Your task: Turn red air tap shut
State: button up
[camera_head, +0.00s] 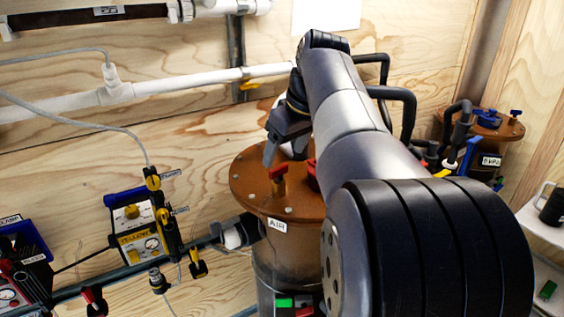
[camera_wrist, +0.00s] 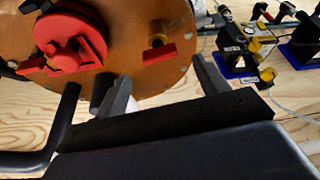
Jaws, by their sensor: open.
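A brown round lid (camera_head: 250,190) with an AIR label (camera_head: 277,224) tops a canister. A red tap handle (camera_head: 278,172) stands on a brass stem on this lid. In the wrist view the red tap handle (camera_wrist: 159,54) is a short bar beside its brass stem, near the lid's right edge. A larger red knob (camera_wrist: 70,42) sits left of it; only a red edge (camera_head: 312,172) shows past my arm in the head view. My gripper (camera_head: 284,152) is open and empty above the lid. In the wrist view its fingertips (camera_wrist: 162,84) are apart, below the red tap handle, not around it.
Black hoses (camera_head: 395,95) rise behind my arm. A second brown canister (camera_head: 490,125) with blue taps stands at the right. A yellow-and-white pump box (camera_head: 135,232) and yellow valves stand left of the AIR canister. White pipe (camera_head: 125,92) crosses the wooden wall.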

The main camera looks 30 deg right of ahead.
aim_at(278, 167)
jog(key=shift+x, duration=2.2)
jog(key=shift+c, duration=0.2)
jog(key=c, duration=1)
jog(key=shift+o, duration=0.4)
jog(key=shift+m+h, duration=0.3)
jog(key=shift+m, duration=0.5)
jog(key=o, duration=1)
jog(key=shift+c, duration=0.2)
jog(key=shift+r, duration=0.15)
jog(key=v, duration=1)
jog(key=shift+s+r, duration=0.25)
jog(key=shift+s, duration=0.05)
